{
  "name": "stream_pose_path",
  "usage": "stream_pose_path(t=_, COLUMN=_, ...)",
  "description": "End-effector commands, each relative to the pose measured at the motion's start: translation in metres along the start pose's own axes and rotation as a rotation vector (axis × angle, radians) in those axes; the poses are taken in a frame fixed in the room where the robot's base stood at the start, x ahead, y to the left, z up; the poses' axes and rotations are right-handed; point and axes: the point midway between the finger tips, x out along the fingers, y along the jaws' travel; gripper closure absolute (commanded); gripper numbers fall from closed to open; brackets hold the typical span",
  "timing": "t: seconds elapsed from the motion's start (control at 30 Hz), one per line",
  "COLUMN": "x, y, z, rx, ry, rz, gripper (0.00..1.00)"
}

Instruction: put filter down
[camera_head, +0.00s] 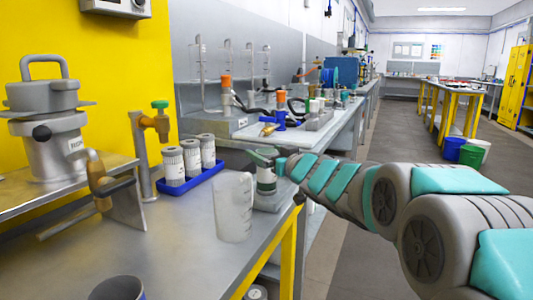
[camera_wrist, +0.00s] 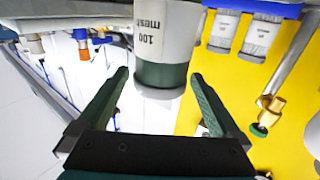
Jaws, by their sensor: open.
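A filter marked "100 mesh" (camera_wrist: 165,40), white with a dark green end, shows upside down at the top middle of the wrist view. Its green end lies between the spread fingertips of my gripper (camera_wrist: 160,77), with a narrow gap showing on each side. In the head view the filter (camera_head: 266,177) is upright beneath my gripper (camera_head: 264,155), at the bench's right edge. My gripper is open.
A blue tray (camera_head: 205,179) with three white filters stands left of it. A clear beaker (camera_head: 233,206) stands close in front. A brass tap post (camera_head: 145,150) and a metal vessel (camera_head: 50,130) are further left. The bench's front middle (camera_head: 175,255) is clear.

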Motion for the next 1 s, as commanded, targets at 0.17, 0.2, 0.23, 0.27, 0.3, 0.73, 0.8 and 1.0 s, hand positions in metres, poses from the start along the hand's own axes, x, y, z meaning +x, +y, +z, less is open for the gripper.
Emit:
stream_pose_path(t=0.17, x=-0.026, y=0.001, z=-0.003, rx=-0.001, ry=0.004, rz=0.003, gripper=0.00)
stream_pose_path(t=0.2, x=-0.033, y=0.001, z=-0.003, rx=-0.001, ry=0.003, rz=0.003, gripper=0.00)
stream_pose_path(t=0.23, x=-0.038, y=0.001, z=-0.002, rx=-0.001, ry=0.002, rz=0.003, gripper=0.00)
stream_pose_path(t=0.27, x=-0.044, y=0.001, z=-0.001, rx=0.000, ry=0.000, rz=0.003, gripper=0.00)
stream_pose_path(t=0.3, x=-0.052, y=0.001, z=-0.001, rx=0.001, ry=0.000, rz=0.004, gripper=0.00)
stream_pose_path(t=0.73, x=-0.111, y=0.001, z=-0.002, rx=-0.001, ry=0.004, rz=0.002, gripper=0.00)
stream_pose_path(t=0.8, x=-0.114, y=0.000, z=-0.002, rx=0.000, ry=0.003, rz=0.001, gripper=0.00)
stream_pose_path(t=1.0, x=-0.116, y=0.000, z=-0.001, rx=0.000, ry=0.002, rz=0.000, gripper=0.00)
